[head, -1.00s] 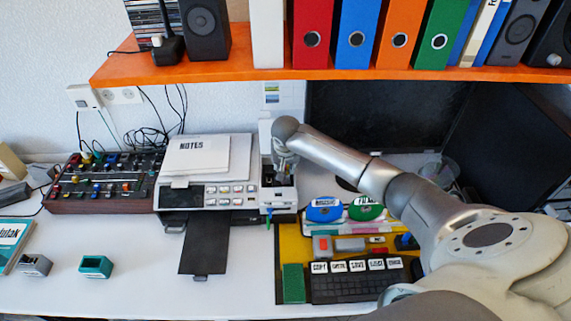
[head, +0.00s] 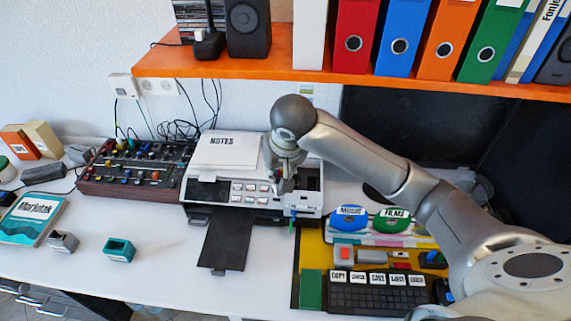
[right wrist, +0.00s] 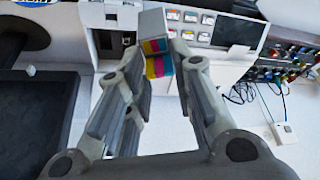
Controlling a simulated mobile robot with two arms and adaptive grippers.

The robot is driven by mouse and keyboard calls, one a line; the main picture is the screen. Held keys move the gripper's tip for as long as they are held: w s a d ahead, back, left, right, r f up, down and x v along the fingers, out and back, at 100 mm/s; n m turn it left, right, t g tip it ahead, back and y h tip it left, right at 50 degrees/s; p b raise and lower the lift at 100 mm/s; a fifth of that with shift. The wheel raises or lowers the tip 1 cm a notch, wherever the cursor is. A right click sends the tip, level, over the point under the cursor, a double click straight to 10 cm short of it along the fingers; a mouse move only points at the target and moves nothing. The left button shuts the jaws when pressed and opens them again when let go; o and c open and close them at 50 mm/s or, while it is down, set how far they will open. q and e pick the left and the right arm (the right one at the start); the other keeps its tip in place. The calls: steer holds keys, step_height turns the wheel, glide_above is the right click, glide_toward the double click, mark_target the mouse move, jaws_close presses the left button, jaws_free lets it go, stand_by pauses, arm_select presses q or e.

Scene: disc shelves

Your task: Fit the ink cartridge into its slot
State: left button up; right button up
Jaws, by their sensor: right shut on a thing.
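My right gripper (head: 285,180) is shut on the ink cartridge (right wrist: 155,42), a grey block with cyan, magenta and yellow stripes, which shows between the fingertips (right wrist: 162,62) in the right wrist view. In the head view the cartridge is hidden or too small to make out. The gripper is above the right part of the white printer (head: 262,203), left of its open dark bay (head: 308,180). The bay also shows in the right wrist view (right wrist: 112,42), left of the cartridge and apart from it. My left gripper is not in view.
A mixer (head: 137,170) stands left of the printer. A black tray (head: 226,240) sticks out in front. A keyboard (head: 378,296) and labelled discs (head: 350,220) are at the right. An orange shelf (head: 300,62) hangs above.

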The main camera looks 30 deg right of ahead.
steer(key=shift+s+a+r+n, duration=0.2)
steer(key=shift+s+a, duration=0.1)
steer(key=shift+s, duration=0.15)
steer(key=shift+s+a+r+n, duration=0.15)
steer(key=shift+s+a, duration=0.1)
steer(key=shift+s, duration=0.15)
steer(key=w+d+f+m+h+p, duration=0.1)
steer(key=w+d+f+m+p, duration=0.25)
steer(key=w+d+f, duration=0.4)
steer(key=w+d+f+m, duration=0.1)
steer(key=w+d+f, duration=0.2)
steer(key=d+f, duration=0.5)
steer(key=shift+d+f+h+b, duration=0.4)
steer(key=shift+d+b, duration=0.05)
steer(key=shift+d, duration=0.2)
steer(key=o, duration=1)
steer(key=shift+c, duration=0.2)
steer(key=shift+r, duration=0.1)
